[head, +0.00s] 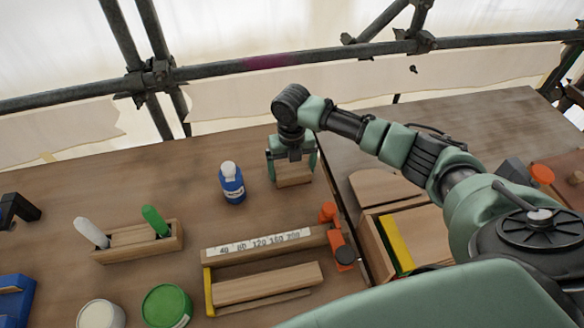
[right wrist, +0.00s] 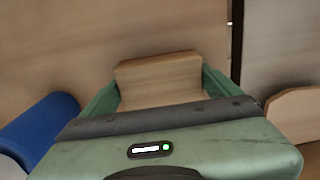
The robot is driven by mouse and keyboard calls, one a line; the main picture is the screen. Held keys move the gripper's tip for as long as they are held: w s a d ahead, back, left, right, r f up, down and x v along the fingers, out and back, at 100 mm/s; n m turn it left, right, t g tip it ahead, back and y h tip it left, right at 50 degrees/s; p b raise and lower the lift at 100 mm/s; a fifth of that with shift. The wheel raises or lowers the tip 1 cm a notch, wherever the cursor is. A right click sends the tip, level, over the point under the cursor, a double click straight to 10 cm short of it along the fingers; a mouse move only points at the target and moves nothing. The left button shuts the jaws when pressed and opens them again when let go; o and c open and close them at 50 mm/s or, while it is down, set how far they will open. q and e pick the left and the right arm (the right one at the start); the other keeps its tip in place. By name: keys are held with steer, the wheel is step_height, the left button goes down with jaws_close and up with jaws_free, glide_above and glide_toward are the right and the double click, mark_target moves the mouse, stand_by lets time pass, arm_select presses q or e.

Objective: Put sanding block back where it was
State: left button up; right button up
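The sanding block, a plain light-wood block (head: 293,174), is between the fingers of my right gripper (head: 291,160), behind the labelled rack and right of the blue bottle. In the right wrist view the block (right wrist: 160,78) fills the gap between the two green fingers, which appear shut on it. Whether its underside touches the bench cannot be told. A wooden rack with a strip of grit numbers (head: 258,243) and a yellow end lies at front centre, with a long wooden bar (head: 268,283) in front of it. My left gripper is not in view.
A blue bottle (head: 232,185) stands close left of my right gripper. An orange clamp (head: 333,222) is at the rack's right end. A wooden holder (head: 137,243), a green-lidded tin (head: 166,306) and a white-topped tin (head: 100,314) are left. The back left bench is clear.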

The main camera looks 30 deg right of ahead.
mark_target(292, 169)
steer(key=shift+r, duration=0.2)
steer(key=shift+w+r, duration=0.1)
steer(key=shift+r, duration=0.25)
step_height(292, 169, up, 11)
steer(key=shift+r+b, duration=0.1)
steer(key=shift+b, duration=0.9)
